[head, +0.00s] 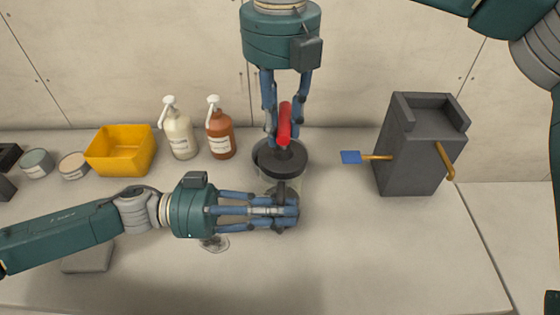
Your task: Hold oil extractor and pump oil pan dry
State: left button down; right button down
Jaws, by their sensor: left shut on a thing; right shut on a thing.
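The oil extractor (263,173) stands on the counter, a pale, see-through body with a dark round lid and a red handle (285,124) on top. My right gripper (285,132) comes down from above and is shut on the red handle. My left gripper (287,212) comes in from the left, level, and is shut on the extractor low on its near side. Its fingers hide much of the body. The dark grey box-shaped unit (412,155), with a hollow top, an orange pipe and a blue tab (350,157), stands to the right. I cannot tell which thing is the oil pan.
A yellow bin (122,150), a white pump bottle (179,134) and a brown pump bottle (220,133) stand along the back left. Two round tins (37,164) are farther left. A small clear dish (215,243) lies below my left gripper. The front right counter is clear.

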jog(key=shift+w+d+r, duration=0.1)
jog(key=shift+r, duration=1.15)
jog(key=shift+w+r, duration=0.1)
jog(key=shift+r, duration=1.1)
pick_arm(q)
jog(key=shift+s+f, duration=0.25)
pick_arm(e)
jog(key=shift+f, duration=0.2)
jog(key=shift+f, duration=0.45)
jog(key=shift+d+f, duration=0.1)
jog(key=shift+f, duration=2.5)
jog(key=c, duration=1.5)
grip_release()
pick_arm(q)
jog(key=shift+w, duration=0.1)
